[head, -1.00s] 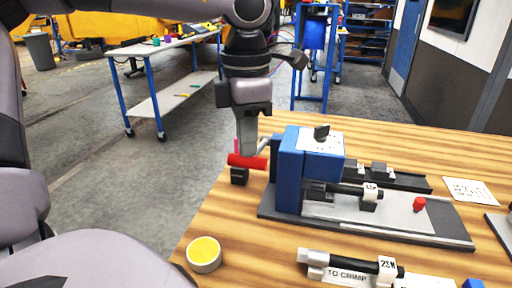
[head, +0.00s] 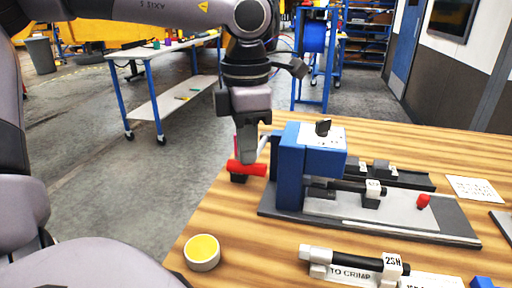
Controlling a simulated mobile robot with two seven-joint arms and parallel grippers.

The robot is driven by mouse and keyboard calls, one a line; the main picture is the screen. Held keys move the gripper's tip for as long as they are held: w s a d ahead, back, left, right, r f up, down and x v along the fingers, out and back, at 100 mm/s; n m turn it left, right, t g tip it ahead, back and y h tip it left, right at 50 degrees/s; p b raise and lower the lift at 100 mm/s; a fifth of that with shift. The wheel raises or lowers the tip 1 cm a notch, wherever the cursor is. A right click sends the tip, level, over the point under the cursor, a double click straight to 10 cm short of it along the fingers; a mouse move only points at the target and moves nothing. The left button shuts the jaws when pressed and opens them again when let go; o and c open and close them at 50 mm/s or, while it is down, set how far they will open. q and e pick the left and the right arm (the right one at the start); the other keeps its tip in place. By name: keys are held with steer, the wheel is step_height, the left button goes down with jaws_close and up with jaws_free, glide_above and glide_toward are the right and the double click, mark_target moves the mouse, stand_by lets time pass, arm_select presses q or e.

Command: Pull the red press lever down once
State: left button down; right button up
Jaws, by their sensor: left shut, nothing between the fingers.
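The blue press (head: 312,160) stands on a dark base on the wooden table. Its lever is a grey rod (head: 263,146) on the press's left side, with a red handle (head: 246,168) lying roughly level. My left gripper (head: 247,158) is shut and empty. It points down with its fingertips at the top of the red handle, seemingly touching it. The fingers hide part of the handle and rod. A black block (head: 238,179) shows just below the handle's left end. My right gripper is not in view.
A dark rod with a white tag (head: 373,188) lies in the press. A small red knob (head: 423,201) stands on its base plate. A yellow-topped round tin (head: 202,252) sits at the table's front left. A tagged part (head: 355,261) lies in front on a "TO CRIMP" label.

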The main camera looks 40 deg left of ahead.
arm_select(q)
steer(key=shift+f+b, duration=0.45)
steer(key=shift+f, duration=0.35)
steer(key=shift+f+b, duration=1)
steer(key=shift+f, duration=0.15)
steer(key=shift+r, duration=0.2)
